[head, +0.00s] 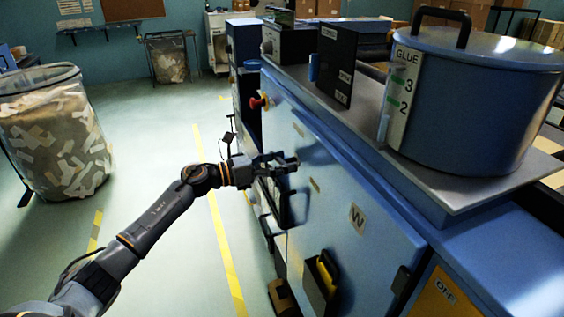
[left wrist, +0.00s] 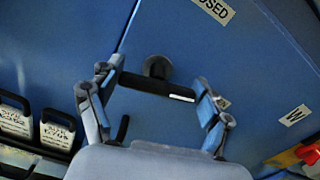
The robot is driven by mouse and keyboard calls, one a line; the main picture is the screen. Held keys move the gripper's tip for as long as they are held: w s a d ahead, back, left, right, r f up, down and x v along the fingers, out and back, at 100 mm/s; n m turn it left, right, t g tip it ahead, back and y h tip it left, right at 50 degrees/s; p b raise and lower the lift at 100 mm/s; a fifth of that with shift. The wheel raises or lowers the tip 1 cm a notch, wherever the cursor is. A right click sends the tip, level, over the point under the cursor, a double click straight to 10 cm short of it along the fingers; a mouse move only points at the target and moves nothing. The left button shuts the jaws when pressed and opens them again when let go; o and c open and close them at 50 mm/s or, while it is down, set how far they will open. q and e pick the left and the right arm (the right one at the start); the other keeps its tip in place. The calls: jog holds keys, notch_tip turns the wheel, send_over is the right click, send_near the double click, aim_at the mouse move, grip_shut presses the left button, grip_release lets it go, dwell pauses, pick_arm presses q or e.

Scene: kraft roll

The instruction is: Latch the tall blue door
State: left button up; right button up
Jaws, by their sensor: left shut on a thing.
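The tall blue door (head: 338,203) is on the side of the blue machine, right of centre in the head view, with a "W" label on it. My left gripper (head: 287,161) is at its face. In the left wrist view, a black handle (left wrist: 158,86) on a round dark mount lies between the two fingers of the left gripper (left wrist: 160,88), which is shut on it. The handle lies nearly level in that view. A label ending in "OSED" (left wrist: 214,10) shows above it on the blue surface. My right gripper is not in view.
A blue glue drum (head: 470,105) stands on the machine's top. A red knob (head: 257,102) sticks out beyond the gripper. A black holder (head: 320,287) projects low from the machine. Floor left of it is open, up to a bin of scraps (head: 55,130).

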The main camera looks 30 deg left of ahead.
pick_arm(q)
jog(key=n, duration=0.3)
jog(key=shift+w+a+r+n+p, duration=0.1)
jog(key=shift+n+p, duration=0.25)
jog(key=shift+n, duration=0.05)
jog(key=n+p, duration=0.1)
jog(key=n, duration=0.2)
jog(key=shift+n, duration=0.3)
jog(key=n+p, duration=0.2)
jog(key=n, duration=0.3)
jog(key=shift+w+a, duration=0.1)
jog(key=shift+a, duration=0.05)
jog(key=shift+f+n+p, duration=0.2)
jog(key=shift+n+p, duration=0.55)
jog(key=shift+n, duration=0.65)
jog(key=o, duration=1.1)
jog(key=v, duration=1.2)
